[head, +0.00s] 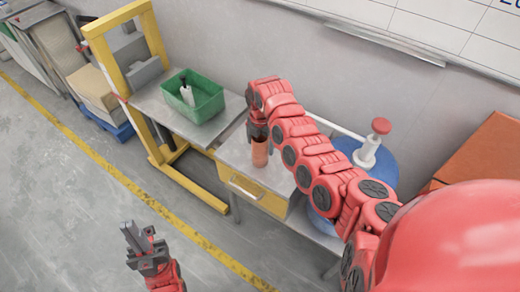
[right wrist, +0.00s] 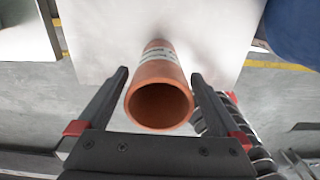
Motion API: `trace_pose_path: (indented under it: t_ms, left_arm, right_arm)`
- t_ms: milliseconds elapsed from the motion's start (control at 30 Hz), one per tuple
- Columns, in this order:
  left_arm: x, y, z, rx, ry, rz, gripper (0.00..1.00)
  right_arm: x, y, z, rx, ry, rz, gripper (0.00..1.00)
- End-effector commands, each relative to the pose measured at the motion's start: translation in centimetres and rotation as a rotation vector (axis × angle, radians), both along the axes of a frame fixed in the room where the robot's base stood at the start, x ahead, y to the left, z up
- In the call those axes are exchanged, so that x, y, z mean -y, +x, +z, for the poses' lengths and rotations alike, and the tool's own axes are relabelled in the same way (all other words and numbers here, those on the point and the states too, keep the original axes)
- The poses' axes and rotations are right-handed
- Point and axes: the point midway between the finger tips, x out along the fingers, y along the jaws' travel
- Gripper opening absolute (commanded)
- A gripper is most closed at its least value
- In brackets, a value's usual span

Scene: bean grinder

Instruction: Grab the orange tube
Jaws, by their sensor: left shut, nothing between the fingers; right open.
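The orange tube (head: 260,152) stands upright on the grey top of the small table with a yellow drawer. In the right wrist view the tube (right wrist: 158,85) shows its open round mouth toward the camera, with a pale label on its side. My right gripper (head: 259,135) is above and around the tube, pointing down. In the right wrist view its two fingers (right wrist: 160,88) are open, one on each side of the tube, with a gap visible on the left. My left gripper (head: 137,240) is shut and empty, low over the floor at the lower left.
A blue drum (head: 370,160) with a red-topped pump (head: 370,150) is on the right. The wall is close behind.

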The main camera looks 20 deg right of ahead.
Motion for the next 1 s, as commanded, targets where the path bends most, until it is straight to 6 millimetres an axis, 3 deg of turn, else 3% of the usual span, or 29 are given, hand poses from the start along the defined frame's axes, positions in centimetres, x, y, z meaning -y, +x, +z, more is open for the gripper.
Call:
trace_pose_path:
  t_ms: [33,200,467,900,1000]
  left_arm:
    - [0.0,0.0,1.1,0.0,0.0,0.0,0.0]
    - [0.0,0.0,1.2,0.0,0.0,0.0,0.0]
    - [0.0,0.0,1.2,0.0,0.0,0.0,0.0]
    - [0.0,0.0,1.2,0.0,0.0,0.0,0.0]
    - [0.0,0.0,1.2,0.0,0.0,0.0,0.0]
  right_arm:
    - [-0.3,-0.1,-0.3,-0.005,-0.002,0.003,1.0]
    - [-0.2,0.0,-2.7,-0.001,-0.002,0.001,1.0]
    - [-0.2,0.0,-3.1,0.001,0.001,0.0,1.0]
    - [-0.2,0.0,-3.1,0.0,0.0,0.0,0.23]
    - [-0.2,0.0,-3.1,0.0,0.0,0.0,0.09]
